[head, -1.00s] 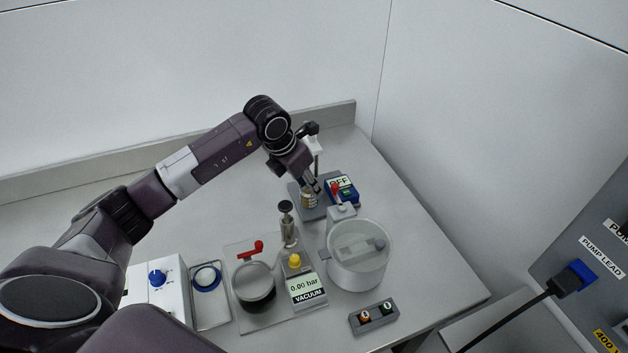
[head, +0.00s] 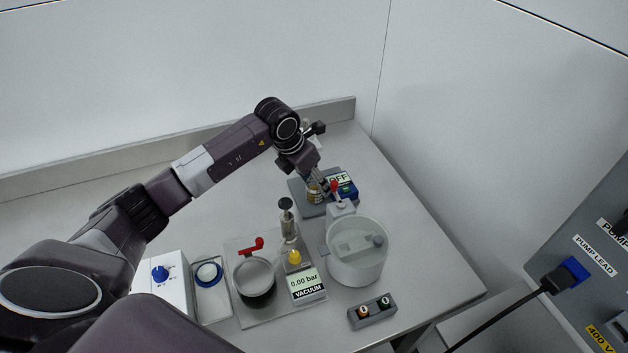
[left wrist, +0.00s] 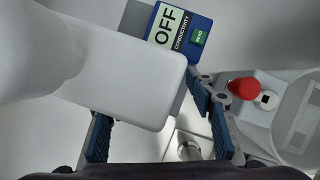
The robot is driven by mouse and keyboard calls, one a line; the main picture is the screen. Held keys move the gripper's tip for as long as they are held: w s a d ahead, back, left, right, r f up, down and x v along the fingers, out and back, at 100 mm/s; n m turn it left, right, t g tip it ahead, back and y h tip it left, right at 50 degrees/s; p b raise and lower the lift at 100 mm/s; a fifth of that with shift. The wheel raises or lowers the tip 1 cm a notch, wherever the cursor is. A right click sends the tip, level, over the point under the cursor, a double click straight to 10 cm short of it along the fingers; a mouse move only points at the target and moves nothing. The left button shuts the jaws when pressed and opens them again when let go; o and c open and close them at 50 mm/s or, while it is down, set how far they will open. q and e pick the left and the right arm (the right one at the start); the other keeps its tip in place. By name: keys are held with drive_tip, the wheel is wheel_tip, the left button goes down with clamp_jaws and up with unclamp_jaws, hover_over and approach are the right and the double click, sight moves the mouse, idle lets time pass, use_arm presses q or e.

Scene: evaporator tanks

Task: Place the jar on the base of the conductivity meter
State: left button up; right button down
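In the left wrist view, the fingers of my left gripper (left wrist: 158,120) stand apart. A white block (left wrist: 125,80) in front hides the space between their tips, and the jar is hidden. The meter's display (left wrist: 172,30) shows behind. My right gripper is out of view.
A clear tank (head: 358,265) with a red-topped fitting (head: 334,188) stands close to the right of my gripper. A vacuum gauge (head: 305,284), a red-handled pot (head: 254,282) and a two-button box (head: 372,312) stand nearer. The back-left bench is bare.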

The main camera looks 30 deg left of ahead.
use_arm(q)
drive_tip(key=shift+r, duration=0.15)
drive_tip(key=shift+s+a+r, duration=0.1)
drive_tip(key=shift+r, duration=0.2)
drive_tip(key=b+v, duration=0.2)
drive_tip(key=v, duration=0.9)
drive_tip(key=shift+s, duration=0.2)
